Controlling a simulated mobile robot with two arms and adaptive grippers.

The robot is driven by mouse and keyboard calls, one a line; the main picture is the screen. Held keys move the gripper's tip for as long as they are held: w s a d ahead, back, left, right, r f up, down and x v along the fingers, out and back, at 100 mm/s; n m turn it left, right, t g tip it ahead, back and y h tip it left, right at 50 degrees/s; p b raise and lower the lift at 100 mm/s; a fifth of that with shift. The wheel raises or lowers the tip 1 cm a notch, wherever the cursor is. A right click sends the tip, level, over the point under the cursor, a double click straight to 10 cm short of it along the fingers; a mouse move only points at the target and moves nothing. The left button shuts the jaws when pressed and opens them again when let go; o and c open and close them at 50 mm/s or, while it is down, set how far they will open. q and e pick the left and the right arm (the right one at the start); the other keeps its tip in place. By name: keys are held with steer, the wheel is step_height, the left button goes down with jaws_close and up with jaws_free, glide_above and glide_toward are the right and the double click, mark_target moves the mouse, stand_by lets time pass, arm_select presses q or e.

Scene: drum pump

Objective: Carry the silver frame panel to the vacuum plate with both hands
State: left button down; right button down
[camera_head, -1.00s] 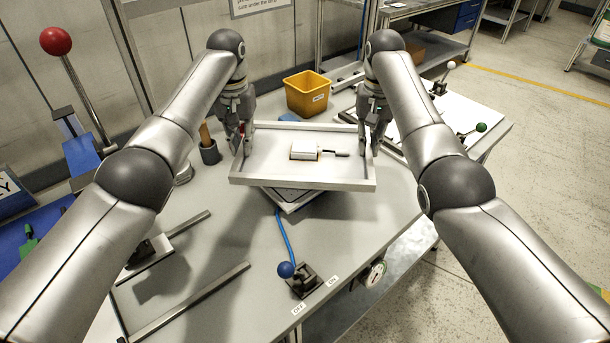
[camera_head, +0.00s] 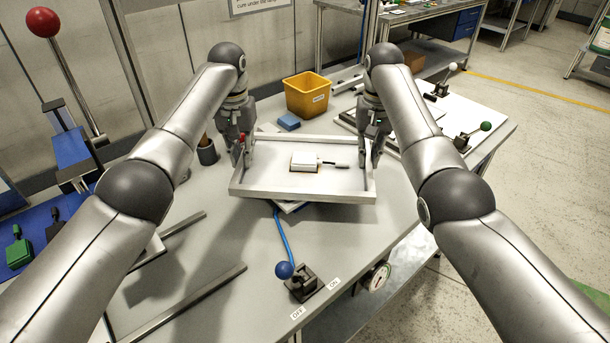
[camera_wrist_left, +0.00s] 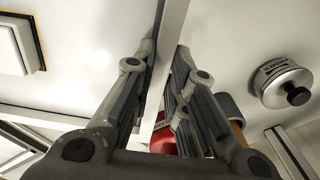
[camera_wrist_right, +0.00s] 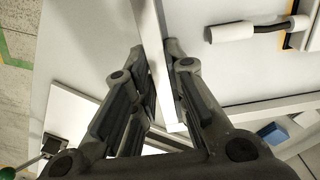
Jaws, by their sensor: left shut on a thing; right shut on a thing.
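The silver frame panel (camera_head: 302,191) is a shallow tray-like frame with a pale floor, held roughly level above the bench. My left gripper (camera_head: 243,158) is shut on its left side wall, and my right gripper (camera_head: 370,162) on its right side wall. The wall passes between the fingers in the left wrist view (camera_wrist_left: 168,60) and in the right wrist view (camera_wrist_right: 158,55). A plate, seemingly the vacuum plate (camera_head: 292,207), shows below the panel's front edge, mostly hidden. I cannot tell whether panel and plate touch. A white block and a small roller (camera_head: 328,164) lie on the panel.
A blue hose (camera_head: 283,235) runs to a blue-knobbed lever (camera_head: 285,270) at the front. A yellow bin (camera_head: 307,95) and a blue block (camera_head: 289,121) stand behind the panel. Metal rails (camera_head: 190,300) lie front left.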

arm_select(q)
steer(key=shift+d+f+b, duration=0.2)
steer(key=shift+f+b, duration=0.35)
steer(key=shift+f, duration=0.05)
arm_select(e)
steer(key=shift+d+f, duration=0.1)
steer(key=shift+f, duration=0.5)
arm_select(q)
steer(key=c, duration=1.4)
jaws_free()
steer(key=shift+a, duration=0.1)
steer(key=shift+c, duration=0.2)
arm_select(e)
steer(key=c, duration=1.4)
jaws_free()
steer(key=shift+s, duration=0.1)
steer(key=shift+c, duration=0.2)
arm_select(q)
step_height(320, 180, up, 7)
steer(key=shift+f, duration=0.1)
steer(key=shift+r, duration=0.55)
arm_select(e)
steer(key=shift+r, duration=0.1)
step_height(320, 180, up, 12)
arm_select(q)
steer(key=shift+s+f, duration=0.1)
arm_select(e)
steer(key=shift+f, duration=0.2)
